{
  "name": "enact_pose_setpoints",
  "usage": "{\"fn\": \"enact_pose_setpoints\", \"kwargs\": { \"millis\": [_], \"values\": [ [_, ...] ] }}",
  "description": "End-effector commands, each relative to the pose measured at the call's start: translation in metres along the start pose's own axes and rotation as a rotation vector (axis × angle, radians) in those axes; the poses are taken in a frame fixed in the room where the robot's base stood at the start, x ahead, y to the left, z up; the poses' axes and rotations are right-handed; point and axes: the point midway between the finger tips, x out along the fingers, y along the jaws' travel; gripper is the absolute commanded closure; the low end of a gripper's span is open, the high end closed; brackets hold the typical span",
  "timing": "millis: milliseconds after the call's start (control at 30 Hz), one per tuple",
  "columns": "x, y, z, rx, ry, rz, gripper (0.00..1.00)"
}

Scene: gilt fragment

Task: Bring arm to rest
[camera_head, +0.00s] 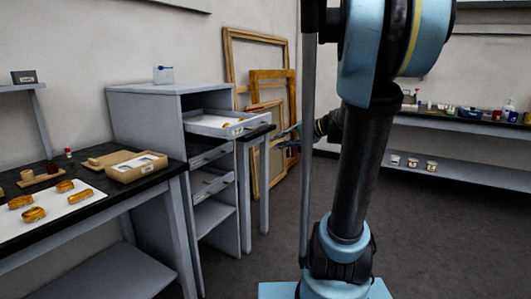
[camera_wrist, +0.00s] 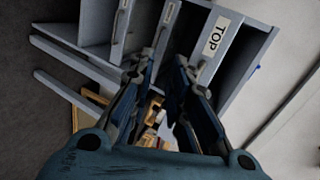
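My arm rises in front of the head camera and bends away behind its own upper link. My gripper (camera_head: 288,137) shows partly, just right of the grey cabinet, in front of the leaning frames. In the wrist view my gripper (camera_wrist: 163,68) has its two fingers apart with nothing held between them. The top drawer (camera_head: 222,123) is pulled out, and a small gold piece (camera_head: 226,125) lies on its white lining. In the wrist view the drawer's TOP label (camera_wrist: 216,36) is beyond the right finger.
The grey cabinet (camera_head: 161,101) has other drawers slightly out. A left workbench (camera_head: 95,208) holds several gilt pieces (camera_head: 34,215) on a white sheet and a shallow box (camera_head: 136,167). Gilt frames (camera_head: 229,60) lean on the back wall. A shelf (camera_head: 450,124) with bottles stands right. The middle floor is clear.

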Motion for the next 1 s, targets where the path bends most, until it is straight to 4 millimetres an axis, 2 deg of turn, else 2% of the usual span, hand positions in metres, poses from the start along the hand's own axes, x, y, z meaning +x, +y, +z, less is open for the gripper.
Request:
{"fn": "enact_pose_setpoints", "kwargs": {
  "millis": [33, 200, 367, 500, 700, 800, 1000],
  "values": [
    [0.001, 0.013, 0.019, -0.024, -0.015, 0.057, 0.83],
    [-0.004, 0.065, 0.068, -0.112, -0.055, 0.267, 0.83],
    [-0.019, 0.116, 0.108, -0.202, -0.091, 0.460, 0.83],
    [-0.039, 0.161, 0.135, -0.285, -0.119, 0.629, 0.83],
    [-0.075, 0.220, 0.162, -0.404, -0.150, 0.859, 0.83],
    [-0.092, 0.242, 0.168, -0.452, -0.159, 0.951, 0.83],
    [-0.111, 0.264, 0.173, -0.506, -0.166, 1.053, 0.83]
  ]
}}
